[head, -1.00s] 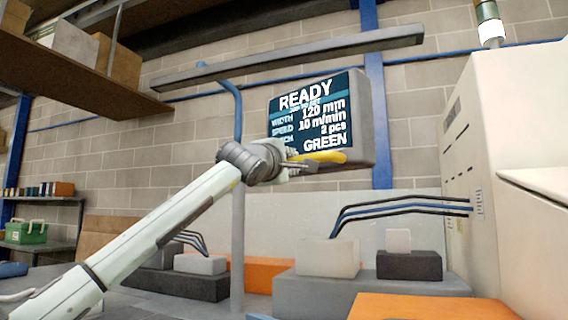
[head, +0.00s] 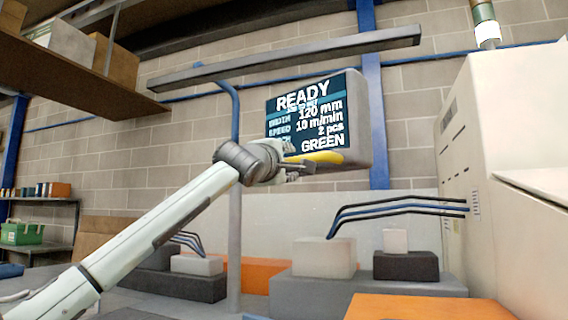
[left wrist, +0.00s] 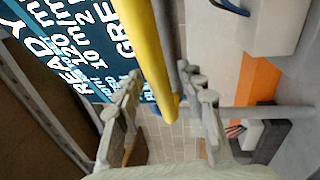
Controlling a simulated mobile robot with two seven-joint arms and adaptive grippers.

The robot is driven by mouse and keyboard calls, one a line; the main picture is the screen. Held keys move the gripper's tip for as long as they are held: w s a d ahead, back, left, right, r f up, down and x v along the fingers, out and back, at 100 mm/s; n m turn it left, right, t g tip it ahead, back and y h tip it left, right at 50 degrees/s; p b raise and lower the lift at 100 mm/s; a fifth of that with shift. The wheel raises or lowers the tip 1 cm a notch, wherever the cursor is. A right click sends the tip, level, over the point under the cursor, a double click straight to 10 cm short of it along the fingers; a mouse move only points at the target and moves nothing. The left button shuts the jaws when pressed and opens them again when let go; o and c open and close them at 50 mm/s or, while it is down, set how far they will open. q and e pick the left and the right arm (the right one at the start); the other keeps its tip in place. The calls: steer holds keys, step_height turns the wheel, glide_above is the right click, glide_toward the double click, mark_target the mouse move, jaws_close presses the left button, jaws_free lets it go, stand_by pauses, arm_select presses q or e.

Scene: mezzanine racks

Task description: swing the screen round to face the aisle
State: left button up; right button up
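The screen (head: 308,112) is a grey-cased box at the end of a blue bent pole, with a dark face reading READY, 120 mm, 10 m/min and GREEN. Its lit face is turned toward me and to the left. A yellow handle (head: 318,158) runs along its lower edge. My left gripper (head: 298,164) is at this handle, below the screen. In the left wrist view the fingers (left wrist: 162,88) are apart, with the yellow handle (left wrist: 150,50) between them. I see gaps beside the handle; contact is unclear. My right gripper is not in view.
A white machine cabinet (head: 500,140) stands at the right. Grey and white blocks (head: 325,258) and orange surfaces (head: 415,306) lie below the screen. A brown shelf (head: 75,75) hangs at upper left, and a grey beam (head: 290,57) crosses above the screen.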

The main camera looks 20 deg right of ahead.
arm_select(q)
steer(key=v, duration=1.2)
stand_by(0.3)
